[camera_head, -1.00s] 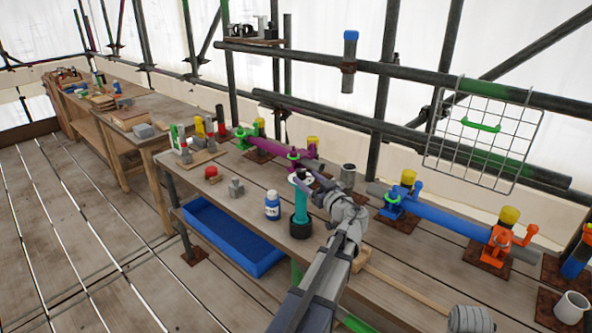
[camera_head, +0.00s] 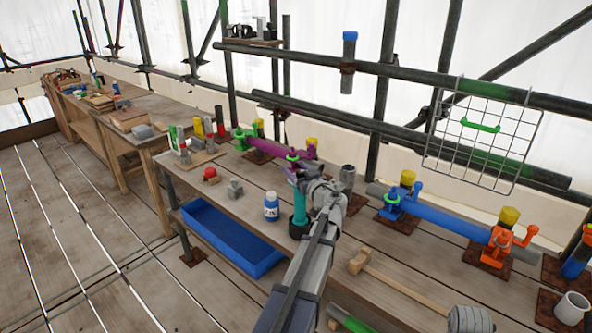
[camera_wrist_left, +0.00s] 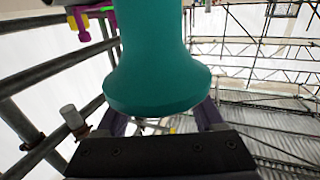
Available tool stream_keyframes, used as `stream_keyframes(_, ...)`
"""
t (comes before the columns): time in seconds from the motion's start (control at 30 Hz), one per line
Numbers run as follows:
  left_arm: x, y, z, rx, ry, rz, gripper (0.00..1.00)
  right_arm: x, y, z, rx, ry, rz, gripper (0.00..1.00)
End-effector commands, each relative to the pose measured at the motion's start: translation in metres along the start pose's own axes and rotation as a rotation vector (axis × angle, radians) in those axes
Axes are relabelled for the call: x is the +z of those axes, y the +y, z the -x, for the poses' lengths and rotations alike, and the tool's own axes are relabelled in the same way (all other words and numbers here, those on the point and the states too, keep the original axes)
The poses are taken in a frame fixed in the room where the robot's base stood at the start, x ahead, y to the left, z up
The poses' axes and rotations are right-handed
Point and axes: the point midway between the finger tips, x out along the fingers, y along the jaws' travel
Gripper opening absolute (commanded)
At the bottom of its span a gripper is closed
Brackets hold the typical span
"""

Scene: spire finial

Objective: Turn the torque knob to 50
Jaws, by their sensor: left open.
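A teal upright tool (camera_head: 299,207) with a dark base stands on the bench in the head view. Its top is hidden behind my left gripper (camera_head: 298,176), which is at its upper end. In the left wrist view the teal body (camera_wrist_left: 157,75) fills the middle, flaring to a wide rounded end close in front of my left gripper (camera_wrist_left: 165,122). The fingers stand apart on either side of that end; I cannot tell whether they touch it. No torque scale or number can be read. My right gripper is not in view.
A white bottle with a blue label (camera_head: 271,206) stands left of the teal tool. A mallet (camera_head: 385,280) lies to the right. A blue pipe (camera_head: 440,221) in clamps lies along the back. A blue tray (camera_head: 215,240) is below the bench. A wire rack (camera_head: 485,140) hangs above.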

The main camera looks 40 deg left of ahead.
Motion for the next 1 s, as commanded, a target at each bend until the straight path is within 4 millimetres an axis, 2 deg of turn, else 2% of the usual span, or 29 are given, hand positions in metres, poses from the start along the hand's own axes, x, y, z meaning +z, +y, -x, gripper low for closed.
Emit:
stream_keyframes(0.23,0.0000,-0.0001,-0.0004,0.000,0.000,0.000,0.69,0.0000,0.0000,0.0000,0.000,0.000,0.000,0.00)
stream_keyframes(0.83,0.0001,-0.0002,-0.0001,-0.001,0.000,0.000,0.02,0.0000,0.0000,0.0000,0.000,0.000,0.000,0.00)
stream_keyframes(1.0,0.0001,-0.0003,-0.0001,-0.001,0.000,0.000,0.00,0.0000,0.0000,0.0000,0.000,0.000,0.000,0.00)
